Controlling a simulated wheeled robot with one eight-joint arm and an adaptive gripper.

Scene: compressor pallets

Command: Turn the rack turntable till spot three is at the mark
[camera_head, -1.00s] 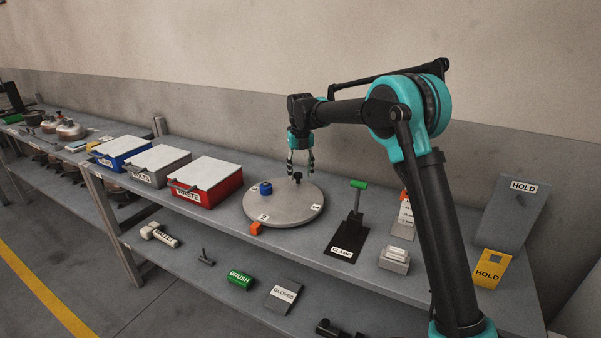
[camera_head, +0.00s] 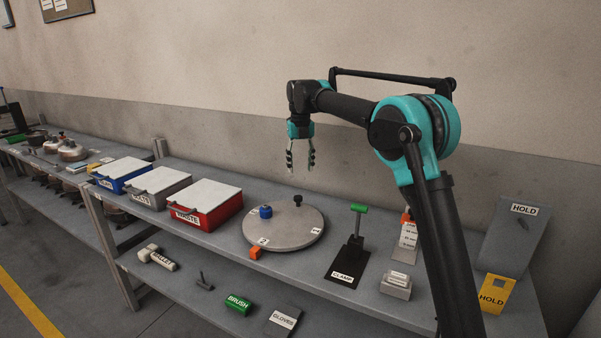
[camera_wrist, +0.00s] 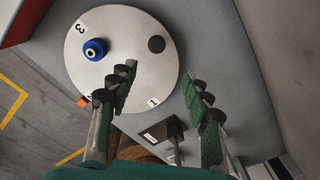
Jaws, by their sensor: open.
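The round grey turntable (camera_head: 285,234) lies on the bench top with a blue ring-like piece (camera_head: 265,212) and an upright black knob (camera_head: 298,200) on it. An orange mark (camera_head: 255,253) sits at its front rim, beside label 2 (camera_head: 263,241). In the wrist view, label 3 (camera_wrist: 81,28) is at the disc's upper left, label 1 (camera_wrist: 153,101) at lower right, and label 2 is mostly hidden by a finger. My gripper (camera_head: 300,168) is open and empty, above the black knob and apart from it. Its spread fingers also show in the wrist view (camera_wrist: 160,73).
A red waste box (camera_head: 205,207) stands left of the turntable, with grey and blue boxes beyond. A black clamp with a green handle (camera_head: 359,208) stands to the right. A wall rises behind the bench. The lower shelf holds a brush and gloves block.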

